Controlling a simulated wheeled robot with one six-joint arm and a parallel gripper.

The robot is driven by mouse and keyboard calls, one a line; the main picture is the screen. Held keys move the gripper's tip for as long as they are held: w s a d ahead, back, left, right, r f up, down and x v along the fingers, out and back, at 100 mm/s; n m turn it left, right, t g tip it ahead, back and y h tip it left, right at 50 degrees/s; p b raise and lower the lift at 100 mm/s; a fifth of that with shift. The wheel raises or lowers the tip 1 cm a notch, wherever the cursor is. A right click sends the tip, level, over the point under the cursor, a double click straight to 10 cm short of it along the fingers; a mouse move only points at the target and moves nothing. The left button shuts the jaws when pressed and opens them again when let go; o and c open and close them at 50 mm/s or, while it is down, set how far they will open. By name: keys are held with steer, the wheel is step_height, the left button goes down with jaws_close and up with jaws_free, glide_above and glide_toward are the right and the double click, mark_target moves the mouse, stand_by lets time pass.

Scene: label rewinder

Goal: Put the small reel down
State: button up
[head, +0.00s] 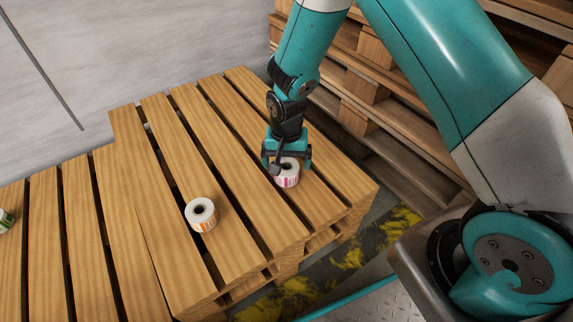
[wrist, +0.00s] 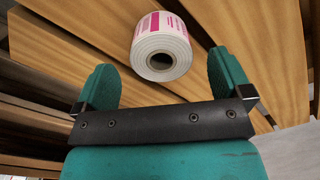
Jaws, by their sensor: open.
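A small white reel with a pink label (head: 289,176) stands upright on a slat of the wooden pallet (head: 232,187). The reel also shows in the wrist view (wrist: 162,50), with its core hole facing the camera. My gripper (head: 287,162) is right above and around it in the head view. In the wrist view my gripper (wrist: 162,75) is open, with one finger on each side of the reel and a gap to each. The reel's far side is hidden.
Another white reel with an orange label (head: 201,215) stands on the pallet to the left. A green-labelled reel (head: 5,221) is cut off at the left edge. Stacked pallets (head: 390,150) rise behind on the right. Bare slats lie between the reels.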

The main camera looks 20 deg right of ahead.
steer(key=s+a+r+n+y+p, duration=0.1)
steer(key=s+a+r+n, duration=0.15)
steer(key=r, duration=0.85)
steer(key=s+a+r+n+y+p, duration=0.15)
steer(key=s+r, duration=0.25)
steer(key=r, duration=0.6)
steer(key=s+r+n+y, duration=0.1)
steer(key=s+r+n, duration=0.3)
steer(key=s, duration=0.4)
steer(key=s+r+n, duration=0.4)
steer(key=s+r, duration=0.3)
steer(key=s, duration=0.1)
steer(key=shift+s+a+r+y, duration=0.2)
steer(key=shift+s+r+y, duration=0.1)
steer(key=shift+s+y, duration=0.05)
step_height(320, 180, up, 40)
steer(key=p, duration=4)
